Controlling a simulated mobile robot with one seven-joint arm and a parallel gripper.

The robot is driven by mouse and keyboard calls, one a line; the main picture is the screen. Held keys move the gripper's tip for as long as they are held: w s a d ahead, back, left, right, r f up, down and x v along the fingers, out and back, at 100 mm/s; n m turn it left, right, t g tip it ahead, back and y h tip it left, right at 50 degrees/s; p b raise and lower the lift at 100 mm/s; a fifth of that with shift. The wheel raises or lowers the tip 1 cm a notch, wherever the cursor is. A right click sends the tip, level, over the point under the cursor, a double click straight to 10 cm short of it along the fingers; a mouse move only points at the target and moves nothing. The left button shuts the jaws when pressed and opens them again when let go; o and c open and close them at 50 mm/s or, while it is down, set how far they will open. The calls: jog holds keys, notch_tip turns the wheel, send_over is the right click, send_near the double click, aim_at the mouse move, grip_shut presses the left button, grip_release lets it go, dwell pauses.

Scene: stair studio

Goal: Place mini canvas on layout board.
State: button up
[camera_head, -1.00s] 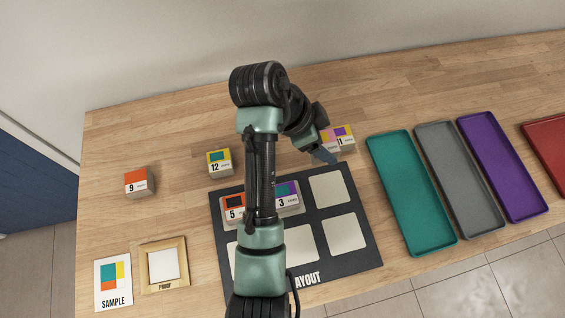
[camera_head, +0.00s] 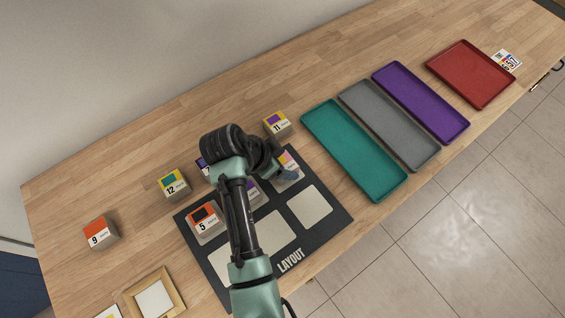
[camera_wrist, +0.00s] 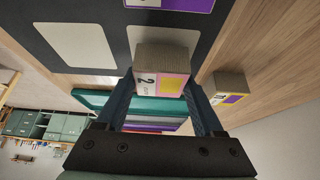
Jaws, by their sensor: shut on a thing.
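The layout board (camera_head: 330,228) is dark with pale pads and lies on the wooden table. My gripper (camera_head: 284,172) is over its upper right pad. In the wrist view this canvas (camera_wrist: 162,68) shows a "2" and sits between both fingers. It covers part of a pale pad; whether it touches the board I cannot tell. Canvas 5 (camera_head: 206,220) stands on the board's upper left pad. A purple canvas (camera_head: 251,192) beside it is mostly hidden by my arm.
Canvas 11 (camera_head: 277,126) stands just beyond the board, close to my gripper. Canvas 12 (camera_head: 173,184) and canvas 9 (camera_head: 101,232) stand to the left. Another canvas is partly behind my arm. Teal (camera_head: 353,150), grey (camera_head: 390,124), purple (camera_head: 421,102) and red (camera_head: 470,73) trays lie right.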

jog(key=shift+f, duration=0.45)
jog(key=shift+f, duration=0.1)
jog(key=o, duration=1.3)
jog(key=shift+o, duration=0.2)
